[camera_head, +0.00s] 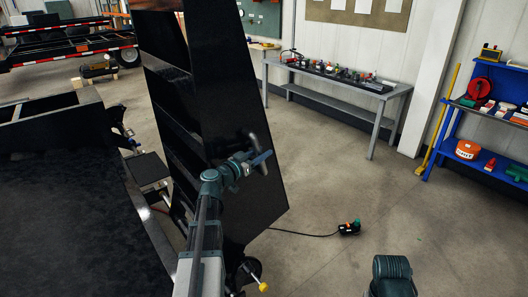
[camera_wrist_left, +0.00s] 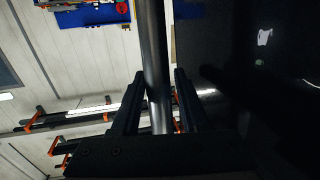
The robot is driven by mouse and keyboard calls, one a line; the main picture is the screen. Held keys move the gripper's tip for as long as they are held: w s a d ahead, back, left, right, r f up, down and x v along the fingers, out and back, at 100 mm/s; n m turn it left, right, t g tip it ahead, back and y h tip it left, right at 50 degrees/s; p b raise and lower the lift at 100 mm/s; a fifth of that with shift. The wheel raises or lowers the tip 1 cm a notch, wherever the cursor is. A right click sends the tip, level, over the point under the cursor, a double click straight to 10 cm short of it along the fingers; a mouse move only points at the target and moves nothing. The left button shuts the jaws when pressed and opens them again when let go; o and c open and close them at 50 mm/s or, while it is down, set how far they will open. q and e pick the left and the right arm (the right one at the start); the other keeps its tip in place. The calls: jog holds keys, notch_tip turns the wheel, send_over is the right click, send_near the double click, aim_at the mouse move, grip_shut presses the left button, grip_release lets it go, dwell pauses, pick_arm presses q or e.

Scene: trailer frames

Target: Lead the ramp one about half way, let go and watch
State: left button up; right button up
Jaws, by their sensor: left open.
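The ramp (camera_head: 225,90) is a tall black panel standing steeply upright and leaning in the middle of the head view, at the end of the black trailer deck (camera_head: 60,200). My left gripper (camera_head: 260,160) is in front of the ramp's lower right part, by a short grey bar. In the left wrist view a dark round bar (camera_wrist_left: 153,50) runs between the two open fingers of the left gripper (camera_wrist_left: 160,75). I cannot tell whether the fingers touch it. The ramp's dark face seems to fill the right of that view. My right gripper does not show.
A small dark device (camera_head: 349,228) on a cable lies on the floor right of the ramp. A grey workbench (camera_head: 335,85) and a blue shelf (camera_head: 450,125) stand along the wall. The concrete floor between is mostly clear.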

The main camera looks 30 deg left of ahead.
pick_arm(q)
jog(key=shift+w+d, duration=0.2)
jog(key=shift+w, duration=0.6)
grip_shut()
dwell(1.0)
